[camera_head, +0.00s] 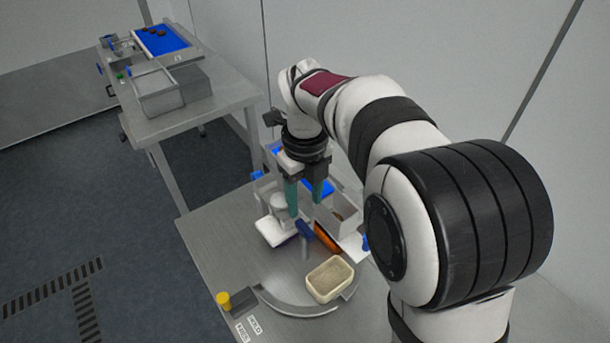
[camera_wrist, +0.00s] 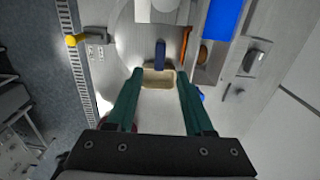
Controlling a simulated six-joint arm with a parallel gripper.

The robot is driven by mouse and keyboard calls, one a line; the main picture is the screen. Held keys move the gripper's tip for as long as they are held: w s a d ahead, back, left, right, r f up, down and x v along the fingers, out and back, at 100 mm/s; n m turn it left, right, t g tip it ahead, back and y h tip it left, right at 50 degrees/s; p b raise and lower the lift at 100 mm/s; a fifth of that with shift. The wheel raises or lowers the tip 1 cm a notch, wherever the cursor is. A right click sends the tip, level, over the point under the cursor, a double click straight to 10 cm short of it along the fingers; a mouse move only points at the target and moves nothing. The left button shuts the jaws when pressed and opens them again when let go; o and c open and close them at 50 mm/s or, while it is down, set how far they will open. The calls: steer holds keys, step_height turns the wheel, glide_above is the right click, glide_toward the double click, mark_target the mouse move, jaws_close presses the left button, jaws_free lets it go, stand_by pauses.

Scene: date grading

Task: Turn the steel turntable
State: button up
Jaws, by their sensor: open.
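The steel turntable (camera_head: 285,282) is a round grey disc on the near steel bench; in the wrist view its disc (camera_wrist: 128,42) shows at upper middle. A dark blue upright block or handle (camera_head: 306,231) stands on or beside the disc, also seen in the wrist view (camera_wrist: 160,54). A cream tub (camera_head: 313,291) with beige contents sits at the disc's near right edge; in the wrist view the tub (camera_wrist: 158,86) shows between the fingers. My gripper (camera_head: 306,209) has teal fingers, spread and empty, above the bench. Whether a finger touches the blue block is unclear.
A yellow knob (camera_head: 223,298) on a dark block stands at the bench's front left, by small white labels. A white scale-like item (camera_head: 272,232), an orange-brown object (camera_head: 327,238) and a grey bin lie close around the gripper. A second bench (camera_head: 205,118) stands behind left.

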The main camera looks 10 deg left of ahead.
step_height(320, 180, up, 8)
stand_by(0.5)
steer(key=s+d+n, duration=0.8)
steer(key=s+n, duration=0.1)
steer(key=s+d+f+n+y, duration=0.1)
steer(key=s+d+f+n, duration=0.1)
steer(key=s+f+n, duration=0.2)
steer(key=s+d+f+n, duration=0.3)
steer(key=s+n, duration=0.5)
steer(key=s, duration=0.4)
steer(key=shift+f+y, duration=0.4)
steer(key=shift+f, duration=0.2)
